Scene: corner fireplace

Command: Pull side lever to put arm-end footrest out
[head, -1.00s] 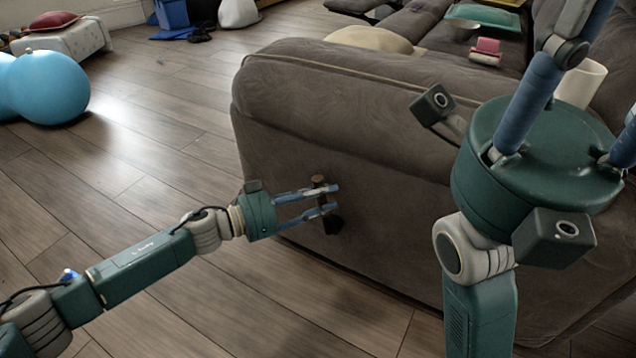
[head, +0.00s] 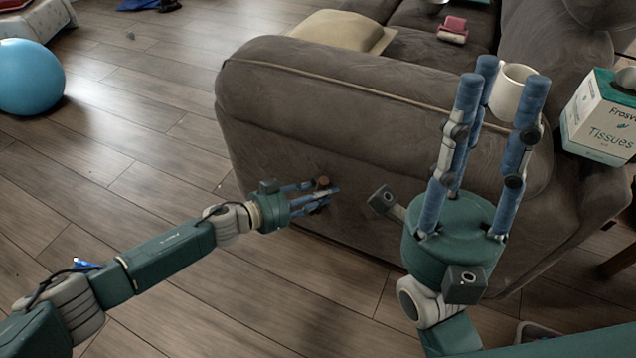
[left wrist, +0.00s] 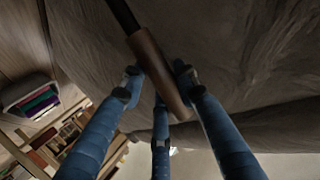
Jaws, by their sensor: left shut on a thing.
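The side lever (head: 322,182) has a brown handle low on the outer side of the grey sofa's near arm (head: 340,150). My left gripper (head: 318,196) is shut on the lever, its blue fingers around the handle. In the left wrist view, the brown handle (left wrist: 157,70) on its dark shaft runs down between the three fingers. My right gripper (head: 500,95) points up with fingers spread, open, in front of the sofa arm. A white mug (head: 511,92) shows behind its fingers. The arm-end footrest cannot be made out; the arm hides that area.
A tissue box (head: 603,118) stands at the right. A beige cushion (head: 342,32) and a red object (head: 453,28) lie on the sofa. A blue ball (head: 28,77) is on the floor at left. The wooden floor (head: 150,130) left of the sofa is clear.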

